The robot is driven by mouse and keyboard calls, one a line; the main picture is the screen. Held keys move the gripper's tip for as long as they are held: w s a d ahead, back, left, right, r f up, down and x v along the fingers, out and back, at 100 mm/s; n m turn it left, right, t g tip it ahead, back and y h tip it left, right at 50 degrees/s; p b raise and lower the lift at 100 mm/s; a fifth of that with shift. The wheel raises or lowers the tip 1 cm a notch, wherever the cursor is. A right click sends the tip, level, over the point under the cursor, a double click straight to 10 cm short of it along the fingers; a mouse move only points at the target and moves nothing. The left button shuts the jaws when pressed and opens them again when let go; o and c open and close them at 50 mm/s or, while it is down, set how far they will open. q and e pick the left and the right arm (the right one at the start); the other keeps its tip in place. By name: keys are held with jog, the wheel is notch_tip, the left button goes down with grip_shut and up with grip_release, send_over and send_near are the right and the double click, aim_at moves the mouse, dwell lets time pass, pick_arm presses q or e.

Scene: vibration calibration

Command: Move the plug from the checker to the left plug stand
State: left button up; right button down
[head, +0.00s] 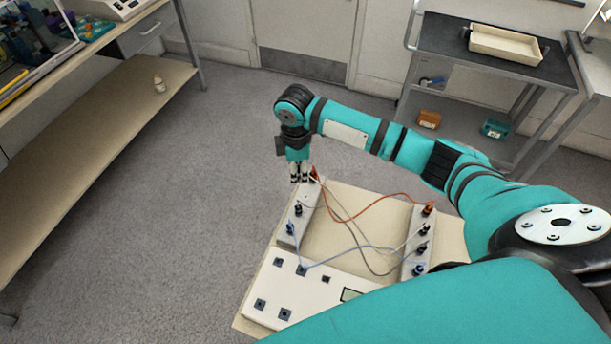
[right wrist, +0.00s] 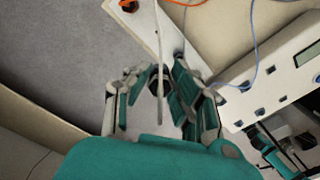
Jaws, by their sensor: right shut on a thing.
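The white checker box (head: 305,292) has dark sockets and a small display. My right gripper (head: 299,178) is by the far end, left of the orange-cabled plug. It is shut on a plug with a whitish cable (right wrist: 158,60), which runs between its fingers in the right wrist view; the plug is mostly hidden.
The right plug stand (head: 414,243) holds several plugs, with loose cables crossing between the stands. A long bench (head: 80,150) is at left, and a cart (head: 490,50) with a tray (head: 505,44) is at back right. Floor left of the stands is clear.

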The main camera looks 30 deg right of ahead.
aim_at(306, 196)
jog(key=d+f+n, duration=0.1)
jog(key=f+n, duration=0.1)
jog(key=f, duration=0.1)
jog(key=d+f+n, duration=0.1)
jog(key=f+n, duration=0.1)
jog(key=shift+w+d+f, duration=0.1)
jog(key=shift+w+d, duration=0.2)
jog(key=shift+d, duration=0.05)
jog(key=shift+f, duration=0.15)
jog(key=shift+f+b, duration=0.4)
notch_tip(306, 196, down, 4)
jog(key=b, duration=0.4)
jog(key=shift+r, duration=0.1)
pick_arm(q)
jog(key=f, duration=0.5)
jog(key=shift+w, duration=0.25)
jog(key=shift+r, duration=0.2)
pick_arm(e)
jog(key=shift+f, duration=0.4)
pick_arm(q)
jog(key=shift+r+p, duration=0.5)
jog(key=shift+p, duration=0.05)
pick_arm(e)
jog(key=shift+f, duration=0.3)
